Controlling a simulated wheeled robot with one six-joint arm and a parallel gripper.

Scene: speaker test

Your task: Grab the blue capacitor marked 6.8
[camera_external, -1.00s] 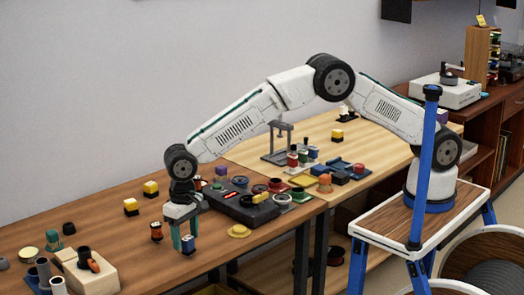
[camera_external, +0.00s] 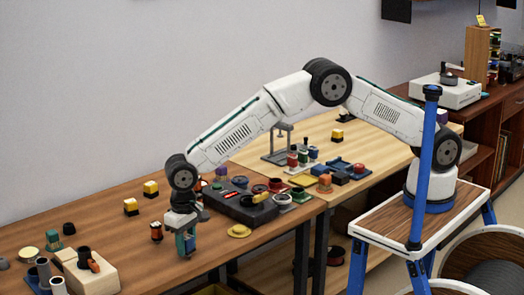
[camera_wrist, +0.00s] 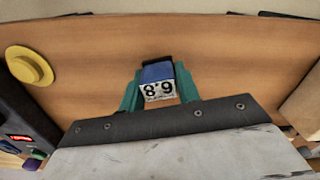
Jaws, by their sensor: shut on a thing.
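The blue capacitor (camera_wrist: 158,74) has a white label reading 6.8, upside down in the wrist view. It sits between the two green fingers of my gripper (camera_wrist: 160,90), which are shut on its sides. In the external view my gripper (camera_external: 186,244) points down near the front edge of the left wooden table (camera_external: 130,240). The blue capacitor (camera_external: 186,246) shows between the fingers there, partly covered by them. I cannot tell if it touches the tabletop.
An orange and black part (camera_external: 156,231) stands left of my gripper. A yellow hat-shaped disc (camera_external: 239,231) and a dark tester box (camera_external: 240,206) lie to the right. Yellow-black parts (camera_external: 151,188) stand behind.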

